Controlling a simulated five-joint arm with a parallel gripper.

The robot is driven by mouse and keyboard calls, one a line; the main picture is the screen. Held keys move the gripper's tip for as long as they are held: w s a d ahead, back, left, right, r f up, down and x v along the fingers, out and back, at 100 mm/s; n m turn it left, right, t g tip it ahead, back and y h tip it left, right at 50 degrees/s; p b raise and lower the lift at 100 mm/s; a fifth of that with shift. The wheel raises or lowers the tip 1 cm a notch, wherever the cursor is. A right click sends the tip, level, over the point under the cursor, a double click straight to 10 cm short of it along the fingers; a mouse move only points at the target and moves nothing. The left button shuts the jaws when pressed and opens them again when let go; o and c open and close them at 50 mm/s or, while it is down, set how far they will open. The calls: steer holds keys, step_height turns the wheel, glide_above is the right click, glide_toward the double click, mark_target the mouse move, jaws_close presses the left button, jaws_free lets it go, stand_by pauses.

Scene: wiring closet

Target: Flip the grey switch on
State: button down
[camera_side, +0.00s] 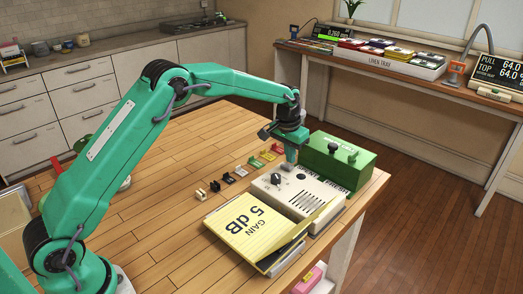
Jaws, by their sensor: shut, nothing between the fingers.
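A cream box (316,193) with a black knob (276,179) and a slotted panel sits near the table's right edge. My gripper (290,160) points down over the back left part of this box, with its fingers shut and empty. A small grey part (287,168) shows on the box top right under the fingertips. It may be the grey switch, but it is too small and too covered to tell its position or whether the fingers touch it.
A green box (345,163) with a black handle stands close behind the cream box. Several small coloured switch-like pieces (228,178) form a row to the left.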

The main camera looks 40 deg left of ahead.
mark_target(289, 166)
steer(key=shift+f, duration=1)
stand_by(1.2)
steer(key=shift+r, duration=3.5)
steer(key=shift+r, duration=0.1)
